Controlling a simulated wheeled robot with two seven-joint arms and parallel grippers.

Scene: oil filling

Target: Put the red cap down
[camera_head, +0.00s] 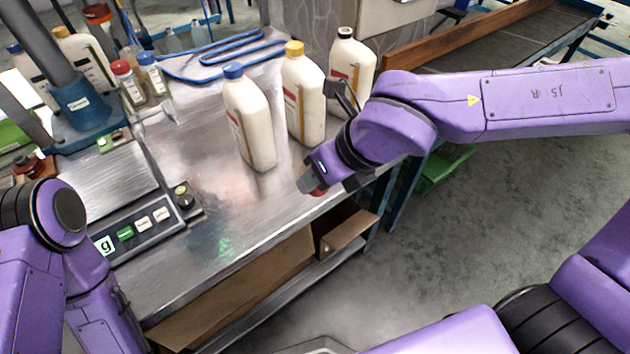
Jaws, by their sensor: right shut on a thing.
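The red cap (318,192) shows only as a small red patch at the tip of my right gripper (312,183). The gripper is shut on it, near the front edge of the metal table (240,208). The fingers hide most of the cap, and I cannot tell whether it touches the table. My left arm shows at the left, but its gripper is out of the picture.
White bottles with blue (250,120), yellow (304,95) and dark (351,65) tops stand close behind my right gripper. A scale (140,225) is at the left, with small bottles (130,85) behind it. Bare tabletop lies between scale and gripper.

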